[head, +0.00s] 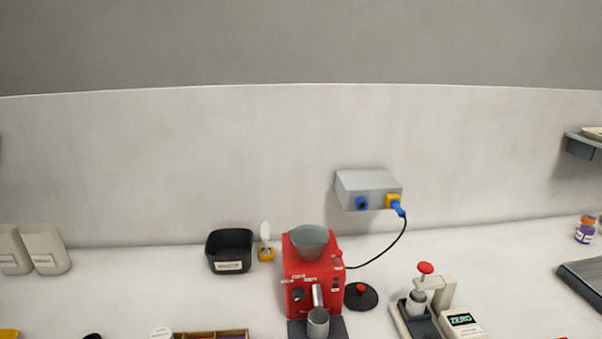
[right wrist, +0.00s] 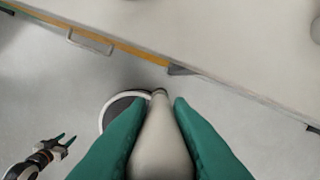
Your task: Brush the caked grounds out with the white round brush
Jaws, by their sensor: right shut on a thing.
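My right gripper (right wrist: 160,115) has its green fingers shut on a pale tapered thing (right wrist: 160,148) in the right wrist view. Its narrow end points away from me; I cannot tell whether it is the brush. My left gripper (right wrist: 60,142) shows small at the lower left of that view, its fingers apart and nothing seen between them. In the head view a red grinder (head: 298,262) with a grey hopper (head: 310,241) stands on the counter. A white rounded thing (head: 265,232) stands upright in a yellow holder (head: 266,254) left of it. No caked grounds can be made out.
A black bin (head: 230,250) stands left of the holder. A black lid with a red knob (head: 361,296) and a tamping stand (head: 422,300) lie to the right. A cable (head: 385,252) runs from the grinder to a grey wall box (head: 368,183).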

